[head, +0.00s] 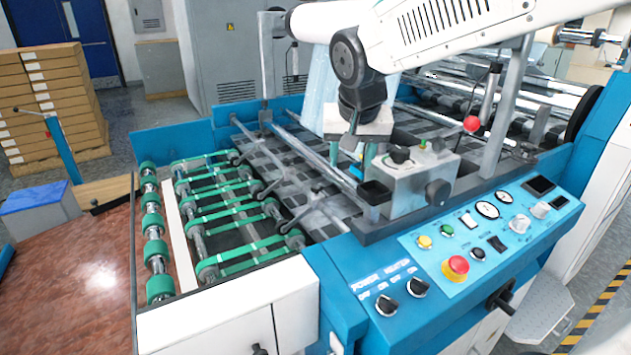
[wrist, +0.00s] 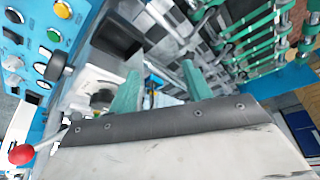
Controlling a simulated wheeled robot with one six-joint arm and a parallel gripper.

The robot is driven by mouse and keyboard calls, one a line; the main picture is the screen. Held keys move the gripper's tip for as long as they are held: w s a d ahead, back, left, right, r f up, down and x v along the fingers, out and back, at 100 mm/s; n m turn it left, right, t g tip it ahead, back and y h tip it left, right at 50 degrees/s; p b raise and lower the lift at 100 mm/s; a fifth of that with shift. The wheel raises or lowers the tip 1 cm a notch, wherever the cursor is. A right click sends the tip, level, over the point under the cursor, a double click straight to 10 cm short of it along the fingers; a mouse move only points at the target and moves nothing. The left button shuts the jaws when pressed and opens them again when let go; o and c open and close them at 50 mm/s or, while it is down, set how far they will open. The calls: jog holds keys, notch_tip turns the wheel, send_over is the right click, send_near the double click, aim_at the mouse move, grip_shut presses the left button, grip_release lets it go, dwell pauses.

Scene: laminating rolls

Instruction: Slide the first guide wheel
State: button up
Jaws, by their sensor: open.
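Several small metal guide wheels on arms sit along the slanted bar between the green rollers and the dark slatted bed in the head view. One (head: 235,157) is at the far end, one (head: 268,189) in the middle and one (head: 298,222) at the near end. I cannot tell which is the first. My gripper (head: 353,152) points down above the slatted bed, to the right of these wheels and beside the grey control box. In the wrist view its two green fingers (wrist: 160,78) are apart, with nothing held between them.
The grey box (head: 415,180) with knobs stands close to the right of my gripper. The blue control panel (head: 480,235) has a red button (head: 455,268). Green-banded rollers (head: 225,210) lie left. A red-knobbed lever (head: 471,124) stands behind. Stacked cartons (head: 50,100) are at far left.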

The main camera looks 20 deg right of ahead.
aim_at(316, 185)
jog(key=w+a+f+m+h, duration=0.1)
jog(key=w+a+f, duration=0.15)
jog(key=w, duration=0.45)
jog(key=w+a+f+m, duration=0.1)
jog(key=w+f+m, duration=0.1)
jog(key=w+f, duration=0.3)
jog(key=shift+g, duration=0.4)
jog(key=x, duration=0.3)
jog(key=w+x, duration=0.1)
jog(key=x, duration=0.3)
jog(key=shift+w, duration=0.35)
